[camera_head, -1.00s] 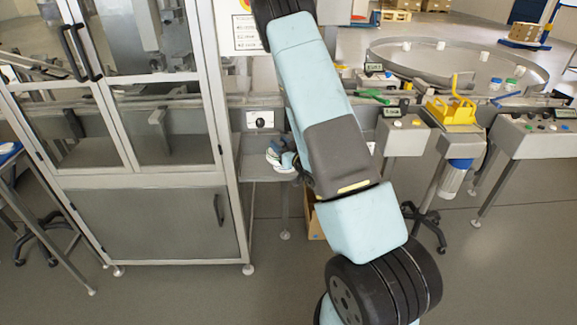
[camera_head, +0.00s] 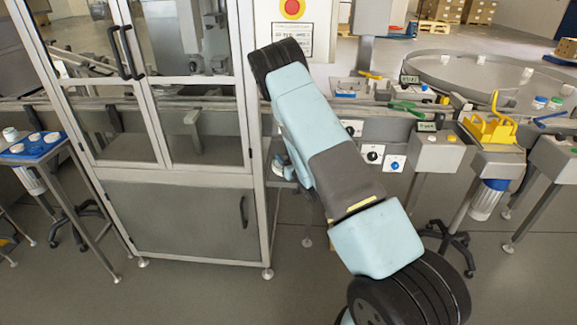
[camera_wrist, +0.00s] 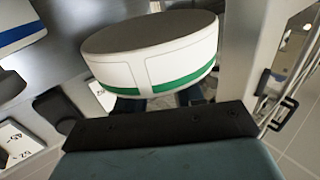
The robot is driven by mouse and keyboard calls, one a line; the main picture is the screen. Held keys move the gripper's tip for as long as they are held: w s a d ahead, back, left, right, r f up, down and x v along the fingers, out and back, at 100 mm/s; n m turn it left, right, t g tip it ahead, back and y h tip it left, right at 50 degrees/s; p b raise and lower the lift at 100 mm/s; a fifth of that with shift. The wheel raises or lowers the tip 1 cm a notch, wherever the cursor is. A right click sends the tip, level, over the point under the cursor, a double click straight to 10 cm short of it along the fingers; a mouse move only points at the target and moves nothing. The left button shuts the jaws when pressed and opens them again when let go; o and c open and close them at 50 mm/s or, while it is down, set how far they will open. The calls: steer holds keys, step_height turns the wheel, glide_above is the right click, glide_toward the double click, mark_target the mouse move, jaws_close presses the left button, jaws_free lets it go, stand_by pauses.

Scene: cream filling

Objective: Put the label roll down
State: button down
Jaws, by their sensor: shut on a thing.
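The label roll (camera_wrist: 150,55), white with a green stripe and a dark grey top, fills the upper middle of the wrist view. My gripper (camera_wrist: 160,102) is shut on it, with the dark fingertips partly hidden under the roll. In the head view my arm covers most of the gripper. Only a small pale part shows left of the arm, by the right side of the glazed cabinet, and I cannot tell the roll clearly there.
A second roll with a blue stripe (camera_wrist: 18,28) is at the wrist view's left edge, near white printed cards (camera_wrist: 18,142). The glazed machine cabinet (camera_head: 180,215) stands left of my arm. A round turntable (camera_head: 480,75) and control boxes (camera_head: 435,155) stand to the right.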

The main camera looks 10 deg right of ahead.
steer(key=shift+w+a+f, duration=0.2)
steer(key=shift+w+f, duration=0.05)
steer(key=shift+f, duration=0.15)
steer(key=shift+w+f, duration=0.15)
steer(key=shift+f, duration=1.45)
steer(key=shift+f, duration=0.1)
steer(key=c, duration=0.7)
jaws_free()
